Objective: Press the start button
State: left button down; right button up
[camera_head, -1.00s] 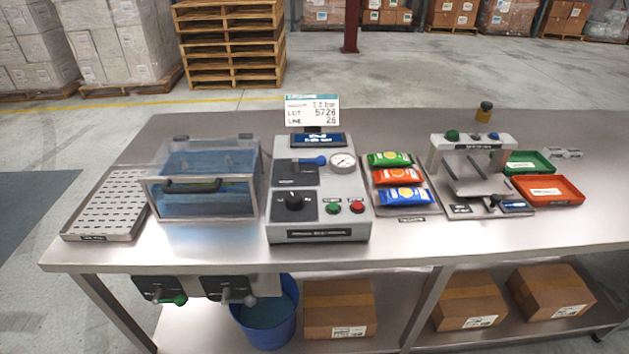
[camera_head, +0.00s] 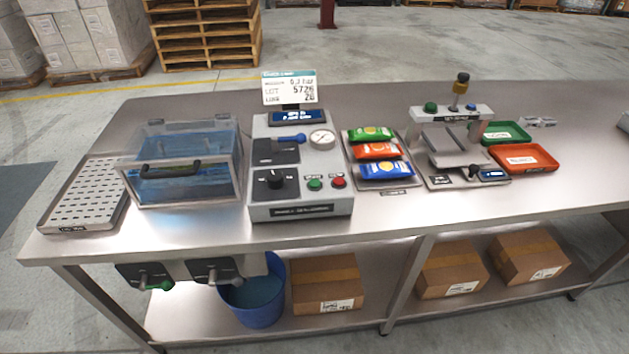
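A grey control box (camera_head: 300,170) stands on the steel bench. On its sloped front are a green button (camera_head: 315,184), which I take to be the start button, and a red button (camera_head: 339,182) to its right. Their labels are too small to read. A black knob (camera_head: 275,179) sits left of the green button. A blue-handled lever (camera_head: 290,139) and a round gauge (camera_head: 321,138) are higher on the box. Neither of my grippers shows in the view.
A clear tank (camera_head: 183,165) with blue water and a perforated tray (camera_head: 85,196) stand left of the box. Colored packets (camera_head: 387,169), a weigher frame (camera_head: 452,115), a green tray (camera_head: 505,131) and an orange tray (camera_head: 526,157) are to the right. The bench's front strip is clear.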

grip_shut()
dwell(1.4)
